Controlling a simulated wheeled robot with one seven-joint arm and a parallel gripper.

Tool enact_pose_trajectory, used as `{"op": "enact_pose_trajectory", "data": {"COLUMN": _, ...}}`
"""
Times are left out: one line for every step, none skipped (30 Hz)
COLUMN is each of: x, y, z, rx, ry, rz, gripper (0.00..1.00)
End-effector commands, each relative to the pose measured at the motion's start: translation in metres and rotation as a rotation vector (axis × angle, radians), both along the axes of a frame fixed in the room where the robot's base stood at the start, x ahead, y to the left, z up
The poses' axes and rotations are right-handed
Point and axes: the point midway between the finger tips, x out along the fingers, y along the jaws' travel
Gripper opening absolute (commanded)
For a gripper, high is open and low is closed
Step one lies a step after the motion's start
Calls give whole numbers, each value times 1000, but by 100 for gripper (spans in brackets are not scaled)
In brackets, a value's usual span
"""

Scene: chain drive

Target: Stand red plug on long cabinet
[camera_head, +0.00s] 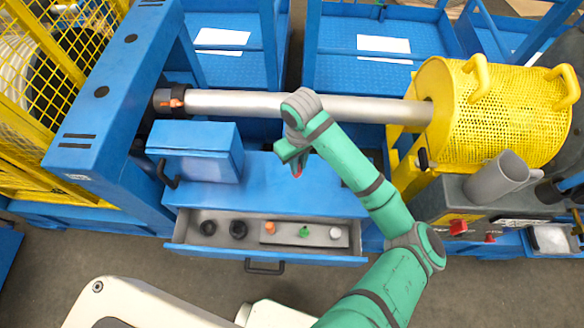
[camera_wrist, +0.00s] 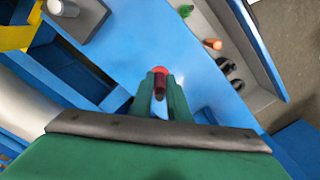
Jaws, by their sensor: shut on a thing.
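My gripper (camera_head: 295,160) is above the blue long cabinet (camera_head: 265,195). It is shut on the red plug (camera_wrist: 160,80), which shows between the green fingertips in the wrist view. In the head view only a small red part of the plug (camera_head: 298,172) shows below the fingers. The cabinet's blue top (camera_wrist: 195,60) lies behind the plug in the wrist view. I cannot tell from these frames whether the plug touches the top.
The cabinet's drawer (camera_head: 210,247) is open, holding black rings (camera_head: 237,229) and an orange (camera_head: 270,227), a green (camera_head: 304,232) and a white plug (camera_head: 335,233). A blue box (camera_head: 195,150) stands at left. A metal shaft (camera_head: 240,103) runs behind. A grey mug (camera_head: 497,177) stands at right.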

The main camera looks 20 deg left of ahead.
Motion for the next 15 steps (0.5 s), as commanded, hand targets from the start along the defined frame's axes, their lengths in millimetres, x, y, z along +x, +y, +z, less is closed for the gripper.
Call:
{"op": "enact_pose_trajectory", "data": {"x": 1, "y": 5, "z": -6, "rx": -2, "ry": 0, "rz": 1, "gripper": 0}}
{"op": "enact_pose_trajectory", "data": {"x": 2, "y": 7, "z": -9, "rx": -2, "ry": 0, "rz": 1, "gripper": 0}}
{"op": "enact_pose_trajectory", "data": {"x": 3, "y": 10, "z": -13, "rx": -2, "ry": 0, "rz": 1, "gripper": 0}}
{"op": "enact_pose_trajectory", "data": {"x": 3, "y": 11, "z": -15, "rx": -2, "ry": 0, "rz": 0, "gripper": 0}}
{"op": "enact_pose_trajectory", "data": {"x": 4, "y": 13, "z": -16, "rx": -1, "ry": 0, "rz": 0, "gripper": 0}}
{"op": "enact_pose_trajectory", "data": {"x": 4, "y": 14, "z": -17, "rx": -1, "ry": -1, "rz": 0, "gripper": 0}}
{"op": "enact_pose_trajectory", "data": {"x": 5, "y": 15, "z": -19, "rx": -1, "ry": -1, "rz": -1, "gripper": 0}}
{"op": "enact_pose_trajectory", "data": {"x": 5, "y": 16, "z": -20, "rx": -1, "ry": -1, "rz": -1, "gripper": 0}}
{"op": "enact_pose_trajectory", "data": {"x": 5, "y": 19, "z": -24, "rx": -1, "ry": 0, "rz": -1, "gripper": 0}}
{"op": "enact_pose_trajectory", "data": {"x": 6, "y": 21, "z": -27, "rx": -3, "ry": 0, "rz": -1, "gripper": 0}}
{"op": "enact_pose_trajectory", "data": {"x": 6, "y": 24, "z": -31, "rx": -4, "ry": 0, "rz": 0, "gripper": 0}}
{"op": "enact_pose_trajectory", "data": {"x": 6, "y": 23, "z": -37, "rx": -3, "ry": 0, "rz": -1, "gripper": 0}}
{"op": "enact_pose_trajectory", "data": {"x": 6, "y": 22, "z": -41, "rx": -4, "ry": 0, "rz": -1, "gripper": 0}}
{"op": "enact_pose_trajectory", "data": {"x": 6, "y": 22, "z": -46, "rx": -2, "ry": 0, "rz": -1, "gripper": 0}}
{"op": "enact_pose_trajectory", "data": {"x": 6, "y": 23, "z": -50, "rx": -2, "ry": 0, "rz": -1, "gripper": 0}}
